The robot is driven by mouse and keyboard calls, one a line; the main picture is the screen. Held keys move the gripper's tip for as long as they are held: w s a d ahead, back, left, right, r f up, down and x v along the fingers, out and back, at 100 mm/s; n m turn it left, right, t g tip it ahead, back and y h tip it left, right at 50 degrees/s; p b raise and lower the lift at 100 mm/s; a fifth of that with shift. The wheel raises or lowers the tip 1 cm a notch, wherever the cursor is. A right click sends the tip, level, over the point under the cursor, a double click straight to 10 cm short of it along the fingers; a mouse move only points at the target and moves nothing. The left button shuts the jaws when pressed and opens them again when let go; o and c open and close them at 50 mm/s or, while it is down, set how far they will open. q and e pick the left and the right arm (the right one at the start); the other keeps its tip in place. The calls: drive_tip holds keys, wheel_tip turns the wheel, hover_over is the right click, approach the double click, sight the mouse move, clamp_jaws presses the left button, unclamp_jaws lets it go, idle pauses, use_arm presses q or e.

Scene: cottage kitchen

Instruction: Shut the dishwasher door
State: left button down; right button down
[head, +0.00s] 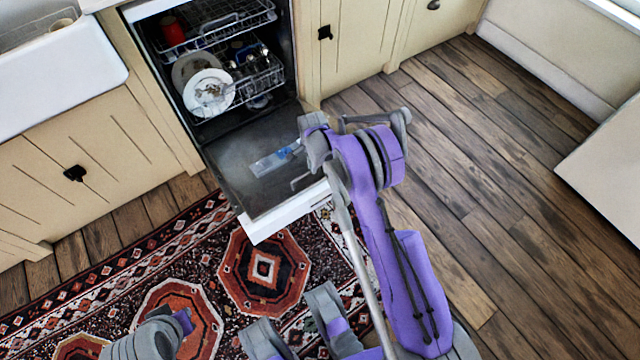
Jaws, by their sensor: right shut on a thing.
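The dishwasher door (235,165) is folded down and open, its dark inner face up and its white outer edge over the rug. A pale and blue dispenser panel is on its inner face. My right arm reaches in from the lower right. My right gripper (309,180) is at the right part of the door near its free edge, shut on the door; my wrist hides part of the grip. The dishwasher (296,62) is open above, with racks holding plates, a red cup and other dishes. Parts of my left arm show at the bottom, but its gripper is not visible.
The racks (245,85) appear to sit inside the dishwasher opening. A patterned rug (190,245) lies in front and under the door's edge. Cream cabinets (350,45) flank the dishwasher, and a white sink (60,70) is at left. The wood floor (500,170) at right is clear.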

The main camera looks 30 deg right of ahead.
drive_tip(key=w+a+r+p, duration=0.1)
drive_tip(key=w+r+p, duration=0.1)
drive_tip(key=w+r, duration=0.9)
drive_tip(key=shift+r, duration=0.95)
drive_tip(key=shift+a, duration=0.15)
drive_tip(key=c, duration=1.3)
unclamp_jaws()
drive_tip(key=o, duration=0.4)
drive_tip(key=shift+w+f, duration=0.15)
drive_tip(key=shift+w, duration=0.05)
drive_tip(key=shift+s+d, duration=0.15)
drive_tip(key=shift+d, duration=0.05)
